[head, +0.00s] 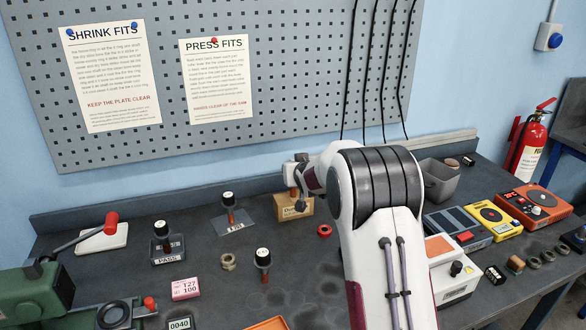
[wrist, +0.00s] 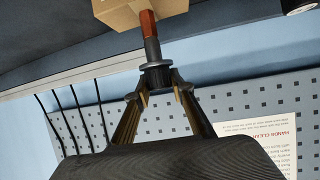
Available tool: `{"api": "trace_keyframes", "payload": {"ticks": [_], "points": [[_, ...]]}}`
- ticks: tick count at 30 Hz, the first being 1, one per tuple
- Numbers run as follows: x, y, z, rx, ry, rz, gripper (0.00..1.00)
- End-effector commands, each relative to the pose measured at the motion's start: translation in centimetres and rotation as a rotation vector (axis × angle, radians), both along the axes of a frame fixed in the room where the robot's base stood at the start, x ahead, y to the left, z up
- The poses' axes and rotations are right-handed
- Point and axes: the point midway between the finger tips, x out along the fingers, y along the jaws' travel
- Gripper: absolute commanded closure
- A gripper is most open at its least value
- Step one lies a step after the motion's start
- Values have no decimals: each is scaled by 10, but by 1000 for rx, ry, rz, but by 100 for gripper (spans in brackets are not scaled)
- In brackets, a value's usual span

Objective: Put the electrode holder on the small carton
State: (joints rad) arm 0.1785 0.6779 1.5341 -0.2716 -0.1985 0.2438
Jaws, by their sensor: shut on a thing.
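My gripper (wrist: 160,86) is shut on the electrode holder (wrist: 150,32), which has a dark collar, a grey shaft and a reddish-brown end. In the wrist view that end overlaps the small tan carton (wrist: 115,14); I cannot tell whether they touch. In the head view my gripper (head: 299,184) is at the carton (head: 294,209), at the back of the bench. A bit of the holder's brown end (head: 294,192) shows just above the carton.
Similar black-capped pieces stand at left: one on the PASS block (head: 167,250), one on a plate (head: 232,217), one on the bench (head: 263,262). A red ring (head: 324,230) lies near the carton. A grey bin (head: 439,180) and several instruments (head: 493,219) are at right.

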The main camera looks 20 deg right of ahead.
Motion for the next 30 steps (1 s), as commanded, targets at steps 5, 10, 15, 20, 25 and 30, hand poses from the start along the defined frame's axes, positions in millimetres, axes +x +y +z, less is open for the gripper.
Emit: {"api": "trace_keyframes", "payload": {"ticks": [5,10,15,20,25,30], "points": [[0,0,-2,0,1,0,60],[0,0,-2,0,1,0,60],[0,0,-1,0,0,0,60],[-1,0,3,0,0,0,60],[-9,1,6,0,1,0,60],[-22,2,13,1,0,0,60]]}}
